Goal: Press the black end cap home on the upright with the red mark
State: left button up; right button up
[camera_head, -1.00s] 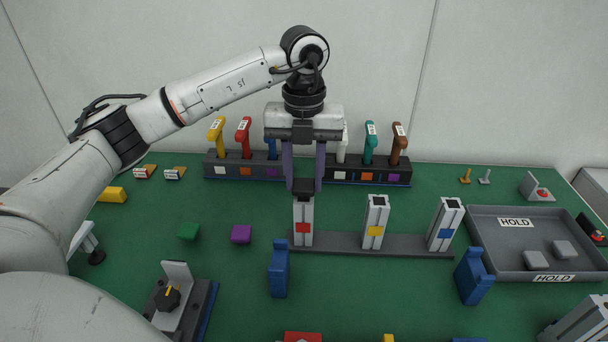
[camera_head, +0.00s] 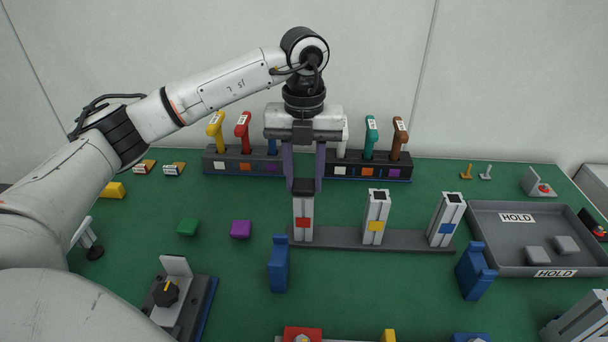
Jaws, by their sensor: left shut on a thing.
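The upright with the red mark (camera_head: 303,223) stands at the left end of a dark base bar (camera_head: 340,239). My left gripper (camera_head: 304,186) points straight down over it, its two purple fingers shut on the black end cap (camera_head: 303,186). The cap is at the top of the red-marked upright, in line with it; I cannot tell whether it is fully seated. The upright with the yellow mark (camera_head: 376,218) and the tilted-looking upright with the blue mark (camera_head: 446,221) stand to the right on the same bar. My right gripper is not in view.
A rack (camera_head: 225,165) of coloured-handled tools stands behind. A grey HOLD tray (camera_head: 490,258) with two grey blocks is at right. Blue clamps (camera_head: 278,266) (camera_head: 474,271) stand in front of the bar. Green (camera_head: 188,228) and purple (camera_head: 240,229) blocks lie left.

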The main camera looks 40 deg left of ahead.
aim_at(304, 182)
pick_arm(q)
jog(key=o, duration=1.1)
notch_tip(304, 182, up, 10)
jog(key=shift+r, duration=0.15)
dwell(0.3)
